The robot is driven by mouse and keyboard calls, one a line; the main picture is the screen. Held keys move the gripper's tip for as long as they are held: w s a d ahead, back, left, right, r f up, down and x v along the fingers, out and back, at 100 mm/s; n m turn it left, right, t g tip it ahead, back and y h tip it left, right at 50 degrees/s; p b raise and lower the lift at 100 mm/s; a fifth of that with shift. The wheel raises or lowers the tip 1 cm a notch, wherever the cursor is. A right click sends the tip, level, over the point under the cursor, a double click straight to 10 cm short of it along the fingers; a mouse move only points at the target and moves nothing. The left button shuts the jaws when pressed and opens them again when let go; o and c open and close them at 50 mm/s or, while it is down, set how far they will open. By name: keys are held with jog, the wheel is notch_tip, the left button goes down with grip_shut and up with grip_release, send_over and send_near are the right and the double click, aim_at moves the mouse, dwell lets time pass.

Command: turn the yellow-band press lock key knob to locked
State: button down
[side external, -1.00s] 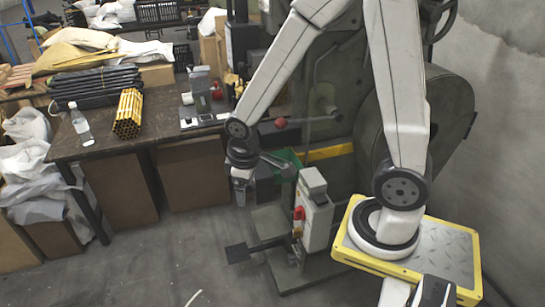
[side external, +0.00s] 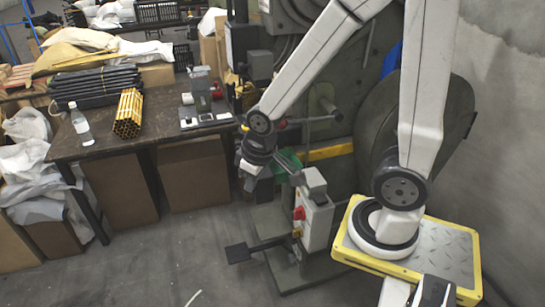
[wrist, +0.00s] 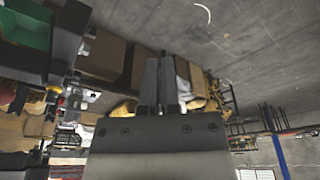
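The press (side external: 360,110) with the yellow band (side external: 328,152) stands in the middle right of the side view. Its grey control box (side external: 319,222) is low at its front, with a red button (side external: 299,213) on its left face. A small yellowish part (side external: 297,232) sits below the button; I cannot tell whether it is the lock key knob or how it is turned. My gripper (side external: 249,187) hangs left of and above the box, apart from it. In the wrist view its two fingers (wrist: 159,88) look together and empty.
A dark table (side external: 150,140) with yellow rods (side external: 128,112), black rods and a bottle (side external: 81,126) stands at the left. A green bin (side external: 289,161) is just behind the box. A pedal (side external: 238,253) sticks out low in front. The floor at front left is clear.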

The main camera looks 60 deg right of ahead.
jog(key=w+d+f+n+g+h, duration=0.2)
jog(key=w+d+f+n+g, duration=0.15)
jog(key=w+f, duration=0.4)
jog(key=n+g+h, duration=0.5)
jog(key=g+h, duration=0.2)
jog(key=g, duration=0.1)
send_near(296, 233)
jog(key=shift+w+d+f+t, duration=0.25)
jog(key=shift+w+d+f, duration=0.25)
jog(key=shift+w+d, duration=0.35)
jog(key=shift+s, duration=0.1)
jog(key=shift+s+d, duration=2.4)
jog(key=shift+d, duration=0.1)
